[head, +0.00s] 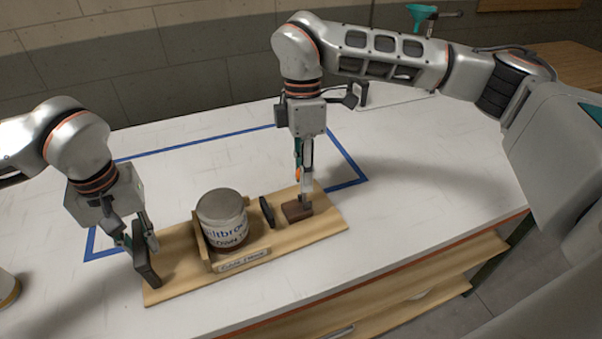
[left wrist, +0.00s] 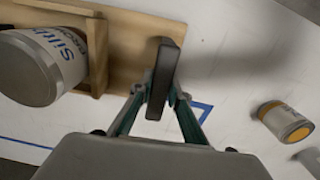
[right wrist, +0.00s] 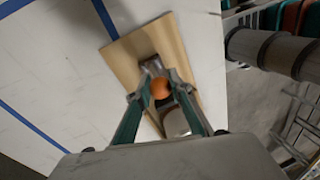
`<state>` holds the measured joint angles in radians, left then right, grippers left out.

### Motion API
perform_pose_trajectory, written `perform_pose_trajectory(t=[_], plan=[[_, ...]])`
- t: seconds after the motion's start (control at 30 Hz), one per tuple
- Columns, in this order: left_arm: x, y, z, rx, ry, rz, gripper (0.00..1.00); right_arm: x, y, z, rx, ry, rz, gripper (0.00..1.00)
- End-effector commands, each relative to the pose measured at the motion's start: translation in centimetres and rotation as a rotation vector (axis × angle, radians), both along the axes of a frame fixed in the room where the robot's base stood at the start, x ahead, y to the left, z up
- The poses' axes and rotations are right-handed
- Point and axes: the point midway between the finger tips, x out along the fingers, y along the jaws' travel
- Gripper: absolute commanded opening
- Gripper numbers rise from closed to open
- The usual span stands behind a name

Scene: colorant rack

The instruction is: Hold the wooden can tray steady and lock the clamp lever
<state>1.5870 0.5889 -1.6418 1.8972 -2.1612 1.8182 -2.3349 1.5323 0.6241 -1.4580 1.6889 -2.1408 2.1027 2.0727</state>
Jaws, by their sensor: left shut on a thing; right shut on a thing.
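The wooden can tray (head: 180,262) lies on the white table with a labelled can (head: 222,222) in its wooden holder. My left gripper (head: 141,243) is shut on the dark upright handle (head: 147,266) at the tray's left end; the handle also shows between its fingers in the left wrist view (left wrist: 160,88). My right gripper (head: 303,178) points down at the tray's right end, shut on the clamp lever, whose orange knob (right wrist: 160,88) sits between the fingers. The lever is above a brown clamp block (head: 297,211) and is mostly hidden by the fingers. A black pad (head: 267,211) stands between block and can, apart from the can.
Blue tape (head: 348,165) outlines a rectangle on the white table (head: 420,190), partly under the tray. Another can (head: 8,289) stands at the left edge, also in the left wrist view (left wrist: 287,122). The table right of the tray is clear.

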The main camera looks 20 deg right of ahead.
Motion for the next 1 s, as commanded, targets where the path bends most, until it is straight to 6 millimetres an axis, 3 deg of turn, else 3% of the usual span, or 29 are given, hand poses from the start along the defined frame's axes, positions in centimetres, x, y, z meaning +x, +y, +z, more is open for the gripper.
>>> perform_pose_trajectory(t=[1.0], plan=[[0.0, 0.0, 0.0, 0.000, 0.000, 0.001, 0.00, 0.3, -5.0, -1.6, 0.605, 0.045, -0.003, 0.00]])
